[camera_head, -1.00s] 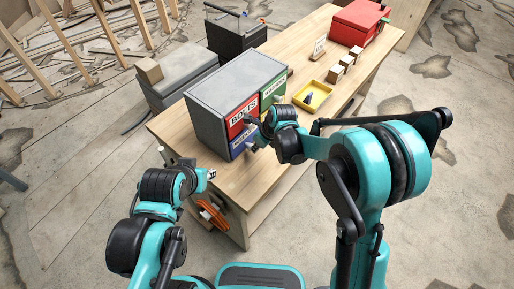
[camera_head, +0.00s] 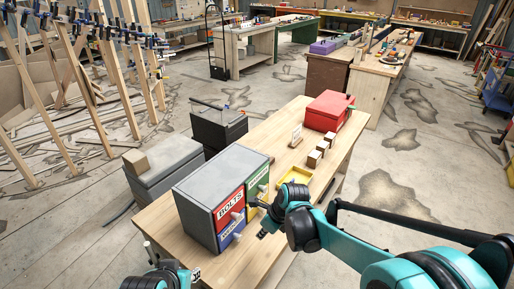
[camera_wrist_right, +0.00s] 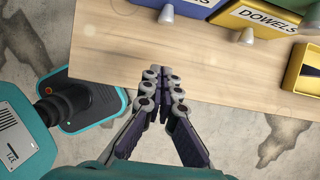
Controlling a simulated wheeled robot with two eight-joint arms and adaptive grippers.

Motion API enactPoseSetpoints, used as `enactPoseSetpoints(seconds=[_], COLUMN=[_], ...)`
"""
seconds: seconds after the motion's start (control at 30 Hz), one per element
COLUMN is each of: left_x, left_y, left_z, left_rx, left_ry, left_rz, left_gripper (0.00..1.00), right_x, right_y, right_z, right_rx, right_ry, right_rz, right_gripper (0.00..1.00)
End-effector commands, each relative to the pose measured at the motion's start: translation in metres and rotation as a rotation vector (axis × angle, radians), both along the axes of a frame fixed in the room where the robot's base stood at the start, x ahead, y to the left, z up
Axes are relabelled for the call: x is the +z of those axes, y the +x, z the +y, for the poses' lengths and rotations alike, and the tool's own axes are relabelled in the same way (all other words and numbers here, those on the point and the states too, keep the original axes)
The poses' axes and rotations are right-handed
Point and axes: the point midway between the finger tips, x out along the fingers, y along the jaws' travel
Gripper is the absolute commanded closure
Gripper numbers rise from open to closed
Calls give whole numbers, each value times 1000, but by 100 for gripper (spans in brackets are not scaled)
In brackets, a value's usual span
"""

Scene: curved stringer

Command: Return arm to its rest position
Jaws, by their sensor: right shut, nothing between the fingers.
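My right arm reaches in from the lower right of the head view. Its gripper (camera_head: 264,230) is beside the front of the grey drawer cabinet (camera_head: 186,211), apart from the drawers. In the right wrist view the fingers of this gripper (camera_wrist_right: 163,84) are together and empty, over the table's front edge. My left gripper (camera_head: 192,275) shows only in part at the bottom left of the head view; its opening is too small to judge.
The wooden table (camera_head: 160,219) carries the cabinet, a yellow tray (camera_head: 296,173), small wooden blocks (camera_head: 314,158) and a red toolbox (camera_head: 327,109). Grey and black boxes stand behind the table at left. The floor to the right is open.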

Motion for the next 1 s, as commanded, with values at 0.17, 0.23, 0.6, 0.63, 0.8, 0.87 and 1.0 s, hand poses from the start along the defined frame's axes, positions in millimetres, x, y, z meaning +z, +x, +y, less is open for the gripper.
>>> enactPoseSetpoints(seconds=[0.17, 0.23, 0.6, 0.63, 0.8, 0.87, 1.0], left_x=[-4, -7, -30, -32, -40, -42, -45], left_y=[0, 0, 0, 0, 0, 0, 0], left_z=[0, 0, 0, 0, 0, 0, 0], left_rx=[0, 0, 0, 0, 0, 0, 0], left_ry=[0, 0, 0, 0, 0, 0, 0], left_rz=[0, 0, 0, 0, 0, 0, 0], left_gripper=[68, 68, 68, 68, 68, 68, 68], right_x=[9, 18, 52, 52, 45, 42, 37], right_y=[-9, -19, -109, -117, -154, -163, -175], right_z=[-11, -23, -107, -114, -141, -147, -156], right_rx=[96, 211, 1156, 1237, 1647, 1758, 1924], right_ry=[-39, -86, -588, -636, -883, -950, -1047], right_rz=[-56, -118, -495, -512, -563, -564, -557], right_gripper=[100, 100, 100, 100, 100, 100, 100])
